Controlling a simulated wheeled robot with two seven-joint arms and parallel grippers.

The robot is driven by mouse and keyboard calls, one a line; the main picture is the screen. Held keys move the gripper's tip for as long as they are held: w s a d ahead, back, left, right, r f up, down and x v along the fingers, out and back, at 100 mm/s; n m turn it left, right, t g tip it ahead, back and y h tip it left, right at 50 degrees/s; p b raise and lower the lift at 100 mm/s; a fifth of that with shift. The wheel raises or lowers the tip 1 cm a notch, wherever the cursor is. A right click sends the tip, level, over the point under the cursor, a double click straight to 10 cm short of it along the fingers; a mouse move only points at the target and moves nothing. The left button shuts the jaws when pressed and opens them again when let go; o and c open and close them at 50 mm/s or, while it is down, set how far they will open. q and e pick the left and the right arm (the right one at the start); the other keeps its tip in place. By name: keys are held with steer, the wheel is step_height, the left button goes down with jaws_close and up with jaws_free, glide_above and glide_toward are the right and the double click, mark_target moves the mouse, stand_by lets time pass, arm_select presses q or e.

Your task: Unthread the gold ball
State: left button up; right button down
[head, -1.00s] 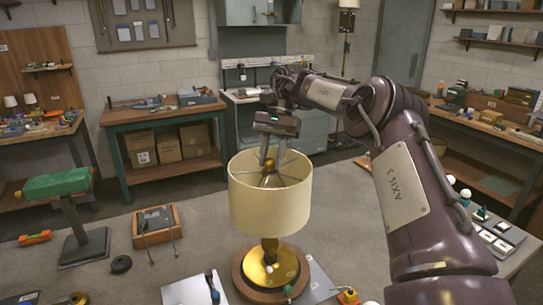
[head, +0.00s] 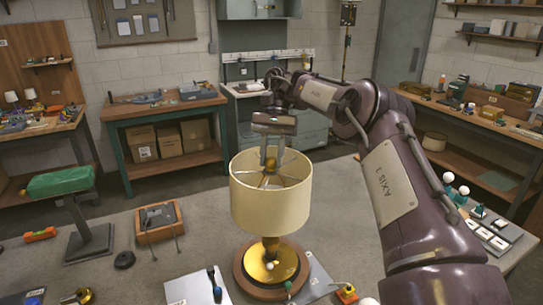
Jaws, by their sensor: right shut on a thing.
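The table lamp stands upright on a round wooden base (head: 241,285) with a brass plate and stem (head: 271,250). Its cream drum shade (head: 268,208) is open at the top, with thin spokes inside. The small gold ball (head: 271,163) sits at the centre of the shade's top. My right gripper (head: 271,161) points down from above and is shut on the gold ball, one finger on each side. The shade's front rim hides the parts below the ball. My left gripper is not in view.
A green-topped stand (head: 61,182), a wooden tray (head: 160,222) and a black ring (head: 124,260) are left of the lamp. Tools lie on a white sheet (head: 190,290) in front. Bulbs (head: 448,178) stand at right. The grey tabletop (head: 200,228) between tray and lamp is bare.

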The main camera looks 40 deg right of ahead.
mark_target(269, 163)
steer(key=shift+r+p, duration=0.5)
steer(key=shift+r, duration=0.3)
steer(key=shift+r+p, duration=0.65)
steer(key=shift+r, duration=0.1)
steer(key=shift+r+p, duration=1.7)
steer(key=shift+r, duration=0.35)
steer(key=shift+f, duration=0.1)
